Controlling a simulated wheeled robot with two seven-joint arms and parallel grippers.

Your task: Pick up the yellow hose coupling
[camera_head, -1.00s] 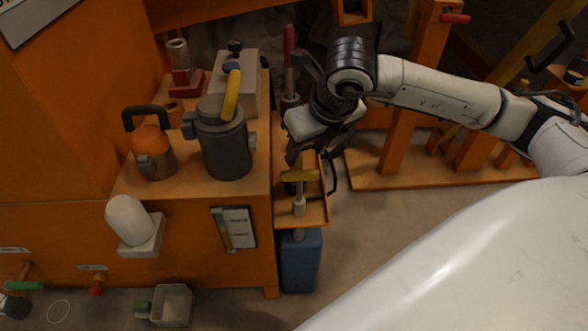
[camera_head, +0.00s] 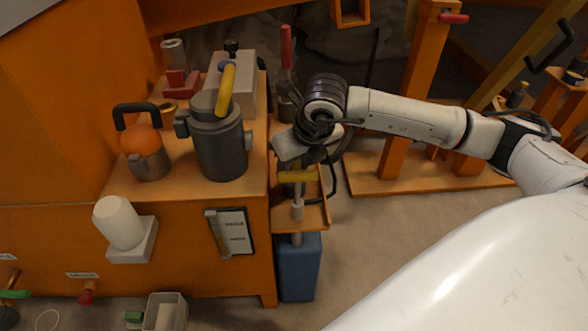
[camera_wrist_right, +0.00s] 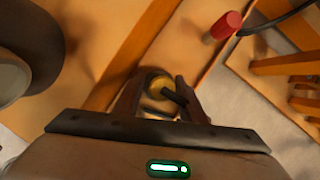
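A yellow piece that looks like the hose coupling (camera_head: 298,177) is on the narrow orange side shelf (camera_head: 314,216), just below my right gripper (camera_head: 301,160). In the right wrist view, a round yellow part (camera_wrist_right: 158,86) with a dark rod across it shows between the fingertips of my right gripper (camera_wrist_right: 160,92). The fingers are apart, one on each side of it; contact is not clear. The hand hides part of the shelf. My left gripper is not in view.
A grey can with a yellow handle (camera_head: 219,145) and an orange-topped pot (camera_head: 141,141) stand on the orange bench left of the shelf. A red-handled tool (camera_head: 287,50) rises behind. A blue container (camera_head: 299,268) is below the shelf. Orange frames stand to the right.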

